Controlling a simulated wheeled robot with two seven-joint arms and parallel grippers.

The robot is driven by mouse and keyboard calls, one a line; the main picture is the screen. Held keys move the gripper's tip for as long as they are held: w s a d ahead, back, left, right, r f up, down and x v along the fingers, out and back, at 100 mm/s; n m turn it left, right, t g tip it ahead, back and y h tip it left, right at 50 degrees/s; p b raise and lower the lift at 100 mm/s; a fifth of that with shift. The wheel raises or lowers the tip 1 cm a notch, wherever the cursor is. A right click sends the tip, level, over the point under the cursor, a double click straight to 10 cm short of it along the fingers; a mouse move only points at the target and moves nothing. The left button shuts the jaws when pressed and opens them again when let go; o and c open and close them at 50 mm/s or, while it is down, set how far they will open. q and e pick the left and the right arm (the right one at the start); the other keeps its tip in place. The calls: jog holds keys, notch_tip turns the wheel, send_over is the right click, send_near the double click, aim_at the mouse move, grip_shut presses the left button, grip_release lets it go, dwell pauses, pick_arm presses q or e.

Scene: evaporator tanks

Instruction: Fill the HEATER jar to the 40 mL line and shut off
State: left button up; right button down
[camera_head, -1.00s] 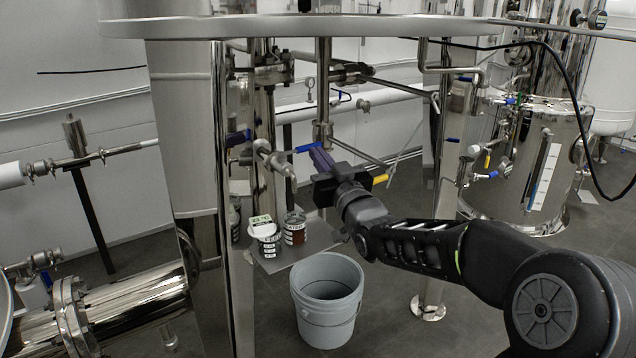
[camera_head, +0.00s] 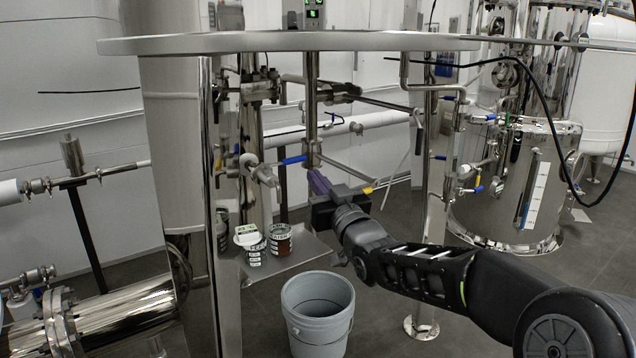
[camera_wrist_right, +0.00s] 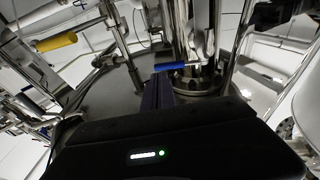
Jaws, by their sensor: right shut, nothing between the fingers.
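The HEATER jar (camera_head: 280,240) appears to be the one with dark reddish-brown content on the small steel shelf under the tank; its label is only partly readable and its liquid level cannot be read. A white-topped jar (camera_head: 250,243) stands beside it. A blue valve handle (camera_head: 290,160) lies across the vertical pipe above the shelf; a blue handle also shows in the right wrist view (camera_wrist_right: 175,67). My right gripper (camera_head: 318,182), with purple fingers, is shut and empty, just below and right of the blue handle, apart from it. My left gripper is out of view.
A grey bucket (camera_head: 318,310) stands on the floor below the shelf (camera_head: 300,258). A yellow handle (camera_head: 367,190) is close behind my right gripper. Steel legs and pipes surround the work spot. The round steel tank rim (camera_head: 300,43) spans above.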

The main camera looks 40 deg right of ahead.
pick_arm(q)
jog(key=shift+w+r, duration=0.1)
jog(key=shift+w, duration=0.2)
pick_arm(e)
jog(key=d+v, duration=0.1)
jog(key=v, duration=0.7)
jog(key=shift+s+d+f, duration=0.15)
jog(key=shift+s+d, duration=0.1)
jog(key=shift+s, duration=0.25)
